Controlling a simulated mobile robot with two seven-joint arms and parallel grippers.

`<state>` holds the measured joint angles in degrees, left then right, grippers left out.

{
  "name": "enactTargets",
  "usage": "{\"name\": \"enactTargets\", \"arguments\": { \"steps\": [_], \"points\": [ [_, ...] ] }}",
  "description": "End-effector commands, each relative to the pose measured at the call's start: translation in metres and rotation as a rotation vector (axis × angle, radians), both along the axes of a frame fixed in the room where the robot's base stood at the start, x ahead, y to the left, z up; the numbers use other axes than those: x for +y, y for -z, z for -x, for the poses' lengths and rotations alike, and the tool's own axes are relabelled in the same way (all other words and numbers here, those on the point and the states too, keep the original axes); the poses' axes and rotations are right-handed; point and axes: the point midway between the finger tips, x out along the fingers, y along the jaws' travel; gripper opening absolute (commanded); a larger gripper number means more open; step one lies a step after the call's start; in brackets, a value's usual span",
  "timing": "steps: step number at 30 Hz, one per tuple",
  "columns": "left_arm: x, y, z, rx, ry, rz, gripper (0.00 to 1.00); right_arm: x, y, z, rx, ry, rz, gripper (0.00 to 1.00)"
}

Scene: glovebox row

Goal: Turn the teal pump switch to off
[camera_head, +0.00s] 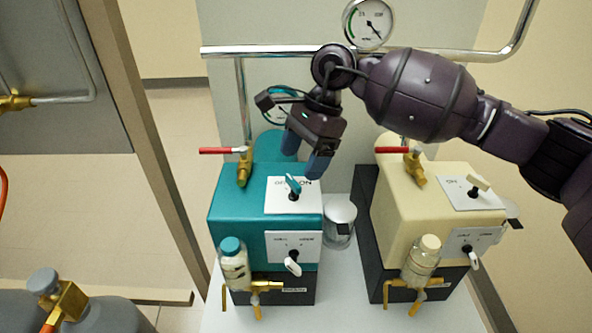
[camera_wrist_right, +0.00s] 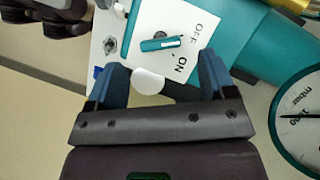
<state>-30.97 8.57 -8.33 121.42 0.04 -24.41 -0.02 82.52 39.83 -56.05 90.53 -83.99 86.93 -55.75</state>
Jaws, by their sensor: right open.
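The teal pump (camera_head: 235,215) stands on the white bench with a white switch plate on top. Its teal switch lever (camera_head: 293,184) sits between the OFF and ON labels; I cannot tell for certain which one it points to. In the right wrist view the teal lever (camera_wrist_right: 160,43) lies just beyond the fingertips, with OFF and ON printed to its right. My right gripper (camera_head: 305,152) is open and empty, just above and behind the switch, apart from it. Its two blue fingers (camera_wrist_right: 163,72) are spread wide. My left gripper is not in view.
A cream pump (camera_head: 410,205) with a similar switch stands to the right. A glass jar (camera_head: 339,222) stands between the pumps. A gauge (camera_head: 368,22) and a metal rail (camera_head: 270,51) are behind. A teal-rimmed gauge (camera_wrist_right: 300,118) is close to my right gripper.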

Motion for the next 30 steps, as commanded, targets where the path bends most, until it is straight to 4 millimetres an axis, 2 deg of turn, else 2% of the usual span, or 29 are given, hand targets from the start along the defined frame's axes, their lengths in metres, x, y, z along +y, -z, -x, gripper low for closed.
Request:
{"name": "enactTargets", "arguments": {
  "steps": [1, 6, 12, 30],
  "points": [
    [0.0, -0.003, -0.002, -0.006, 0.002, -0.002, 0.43, -0.003, -0.012, -0.002, -0.005, 0.001, 0.0, 0.77],
    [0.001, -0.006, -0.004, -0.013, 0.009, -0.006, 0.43, -0.013, -0.038, -0.008, -0.004, -0.001, -0.001, 0.77],
    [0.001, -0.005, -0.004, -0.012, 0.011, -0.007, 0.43, -0.02, -0.056, -0.012, 0.0, -0.001, 0.0, 0.77],
    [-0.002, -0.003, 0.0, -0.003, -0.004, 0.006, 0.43, -0.021, -0.061, -0.013, -0.001, -0.002, 0.0, 0.77]
  ]
}}
